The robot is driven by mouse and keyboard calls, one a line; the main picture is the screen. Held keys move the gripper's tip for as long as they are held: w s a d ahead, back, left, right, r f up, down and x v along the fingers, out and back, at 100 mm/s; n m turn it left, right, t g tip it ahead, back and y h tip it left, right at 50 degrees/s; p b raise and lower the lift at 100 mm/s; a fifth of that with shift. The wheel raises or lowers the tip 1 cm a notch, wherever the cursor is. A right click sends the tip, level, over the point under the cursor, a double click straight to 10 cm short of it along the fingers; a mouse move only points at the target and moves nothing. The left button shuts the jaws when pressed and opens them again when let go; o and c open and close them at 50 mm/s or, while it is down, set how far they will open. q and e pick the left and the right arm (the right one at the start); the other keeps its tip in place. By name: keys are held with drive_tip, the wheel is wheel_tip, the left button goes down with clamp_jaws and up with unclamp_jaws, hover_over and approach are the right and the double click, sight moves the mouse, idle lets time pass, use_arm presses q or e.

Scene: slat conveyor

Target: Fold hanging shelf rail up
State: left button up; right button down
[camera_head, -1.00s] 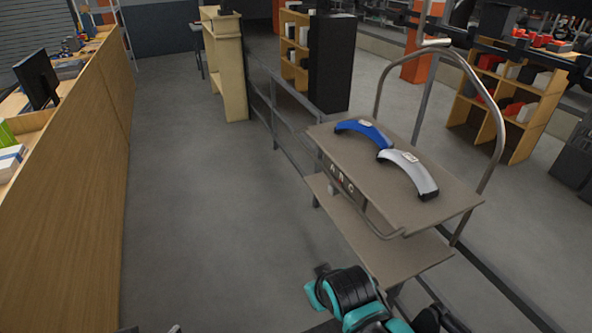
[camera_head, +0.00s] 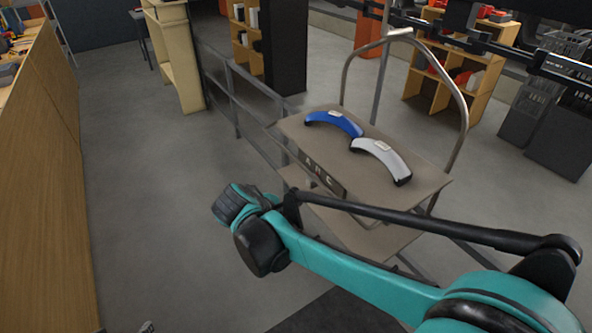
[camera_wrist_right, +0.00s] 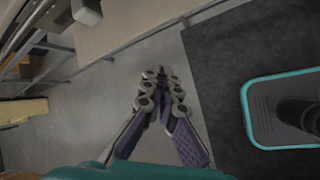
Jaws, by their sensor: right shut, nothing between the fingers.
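The shelf rail (camera_head: 368,223) seems to be the thin grey bar hanging below the front edge of the cart's top shelf (camera_head: 400,138). It is partly hidden behind my right arm. A plate with letters (camera_head: 323,173) sits at that edge. My right arm crosses in front of the cart from the right in the head view. My right gripper (camera_wrist_right: 161,82) shows in the right wrist view, shut and empty above bare floor, apart from the cart at the upper left. I cannot make out its fingertips in the head view. My left gripper is not clearly in view.
A blue curved handset (camera_head: 334,123) and a silver one (camera_head: 381,160) lie on the top shelf. A grey railing (camera_head: 237,100) stands behind the cart's left side. A wooden counter (camera_head: 45,180) lines the left. Open floor (camera_head: 150,190) lies between. A dark mat (camera_wrist_right: 220,100) is below.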

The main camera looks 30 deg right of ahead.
sight(307, 185)
drive_tip(key=w+a+r+n+g+h+p, duration=0.2)
drive_tip(key=w+r+n+h+p, duration=0.1)
drive_tip(key=w+n+h, duration=0.4)
drive_tip(key=shift+w+r+p, duration=0.35)
drive_tip(key=shift+w+r, duration=0.25)
drive_tip(key=shift+r, duration=0.15)
drive_tip(key=shift+d, duration=0.1)
drive_tip(key=b+x, duration=0.1)
drive_tip(key=x, duration=0.9)
drive_tip(key=shift+f, duration=0.1)
wheel_tip(307, 185, up, 4)
drive_tip(key=shift+r, duration=0.1)
